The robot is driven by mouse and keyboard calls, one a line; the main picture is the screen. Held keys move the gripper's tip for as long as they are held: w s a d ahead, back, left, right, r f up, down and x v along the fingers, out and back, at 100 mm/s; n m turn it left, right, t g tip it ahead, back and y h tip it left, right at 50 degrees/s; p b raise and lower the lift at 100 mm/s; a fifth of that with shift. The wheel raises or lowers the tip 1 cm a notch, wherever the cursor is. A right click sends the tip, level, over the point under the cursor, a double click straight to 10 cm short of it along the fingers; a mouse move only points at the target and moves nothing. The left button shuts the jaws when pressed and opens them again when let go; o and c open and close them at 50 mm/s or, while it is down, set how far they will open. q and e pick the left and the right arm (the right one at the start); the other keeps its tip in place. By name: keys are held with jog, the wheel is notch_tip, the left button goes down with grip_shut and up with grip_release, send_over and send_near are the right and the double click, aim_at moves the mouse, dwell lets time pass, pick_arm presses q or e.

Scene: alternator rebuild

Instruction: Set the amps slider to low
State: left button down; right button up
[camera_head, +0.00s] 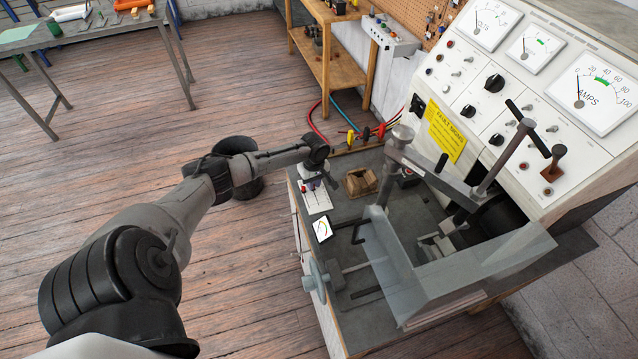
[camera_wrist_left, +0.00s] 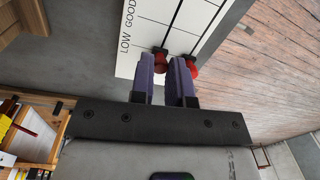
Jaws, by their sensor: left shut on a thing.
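A white slider card (camera_head: 317,197) lies at the left edge of the grey test bench. In the left wrist view, the card (camera_wrist_left: 150,35) carries the words LOW and GOOD, and two dark slots with red knobs. My left gripper (camera_head: 314,184) is over the card. In the left wrist view, its purple fingers (camera_wrist_left: 163,75) are shut around one red knob (camera_wrist_left: 160,53), at the LOW end. The other red knob (camera_wrist_left: 193,68) sits just outside the right finger, also toward that end. Which knob is the amps one I cannot read. My right gripper is not in view.
A brown wooden box (camera_head: 361,181) stands just right of the card. A small gauge card (camera_head: 322,229) lies in front. A clear guard (camera_head: 455,275) and a machine with handles fill the bench's right. The console's AMPS dial (camera_head: 600,92) is behind. Open floor lies left.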

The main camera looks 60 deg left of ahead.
pick_arm(q)
jog(key=shift+a+f, duration=0.1)
jog(key=c, duration=1.1)
grip_release()
jog(key=shift+a, duration=0.1)
jog(key=shift+r+p, duration=0.35)
jog(key=shift+r, duration=0.1)
jog(key=shift+r+p, duration=0.85)
jog(key=shift+p, duration=0.15)
jog(key=r+p, duration=0.3)
jog(key=p, duration=0.1)
jog(key=r+p, duration=0.2)
jog(key=shift+w+r+p, duration=0.25)
jog(key=shift+r+p, duration=0.05)
